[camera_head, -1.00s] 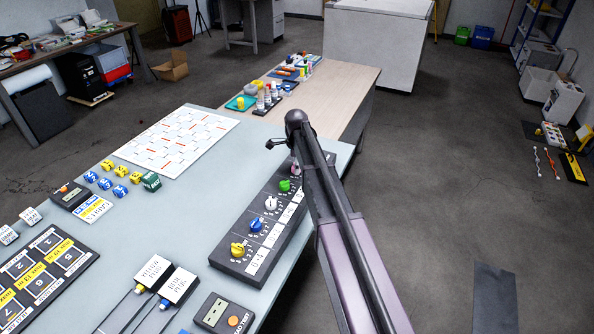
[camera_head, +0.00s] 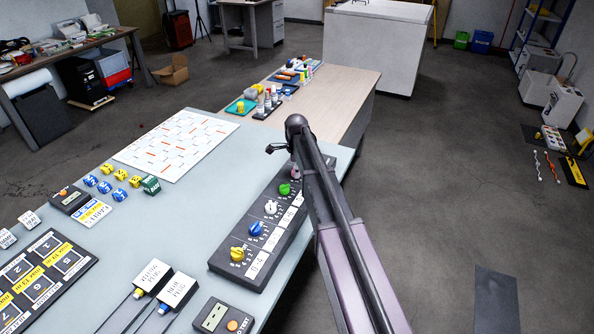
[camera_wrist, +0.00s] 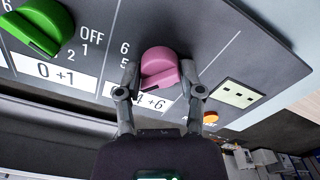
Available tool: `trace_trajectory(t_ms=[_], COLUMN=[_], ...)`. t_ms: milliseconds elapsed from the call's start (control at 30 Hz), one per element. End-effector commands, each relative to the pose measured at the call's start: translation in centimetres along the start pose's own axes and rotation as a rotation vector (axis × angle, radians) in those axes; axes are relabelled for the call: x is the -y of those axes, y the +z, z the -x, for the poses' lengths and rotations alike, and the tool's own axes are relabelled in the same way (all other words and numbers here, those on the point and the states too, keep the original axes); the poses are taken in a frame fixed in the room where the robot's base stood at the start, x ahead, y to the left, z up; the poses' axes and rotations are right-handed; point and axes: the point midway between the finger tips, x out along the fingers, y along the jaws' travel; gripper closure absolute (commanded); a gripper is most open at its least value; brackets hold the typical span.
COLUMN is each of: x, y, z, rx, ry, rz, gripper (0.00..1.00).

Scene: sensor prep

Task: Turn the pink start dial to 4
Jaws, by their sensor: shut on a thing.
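The pink dial (camera_wrist: 160,68) is at the top middle of the wrist view, on the dark dial panel (camera_wrist: 205,55). My gripper (camera_wrist: 158,82) has one finger on each side of the dial and is shut on it. A 6 and a 5 show left of the dial; the fingers hide other marks around it, so I cannot tell its setting. In the head view the pink dial (camera_head: 294,171) is a small patch at the panel's far end, mostly hidden behind my arm.
Green (camera_head: 285,189), white (camera_head: 271,207), blue (camera_head: 256,229) and yellow (camera_head: 238,254) dials line the same panel. The green dial (camera_wrist: 38,26) is close left of my gripper in the wrist view. A small display and an orange button (camera_wrist: 210,118) are to the right.

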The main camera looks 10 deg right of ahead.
Motion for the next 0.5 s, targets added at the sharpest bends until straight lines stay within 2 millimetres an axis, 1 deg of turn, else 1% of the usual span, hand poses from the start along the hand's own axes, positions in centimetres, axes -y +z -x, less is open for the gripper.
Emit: trace_trajectory(t_ms=[33,300,500], x=[-0.25,-0.34,-0.41], y=[-0.03,-0.04,-0.05], z=[-0.04,-0.05,-0.06], rx=[-0.001,-0.001,-0.001], ry=[0.005,0.007,0.009], rz=[0.014,0.13,0.147], gripper=[0.98,0.98,0.98])
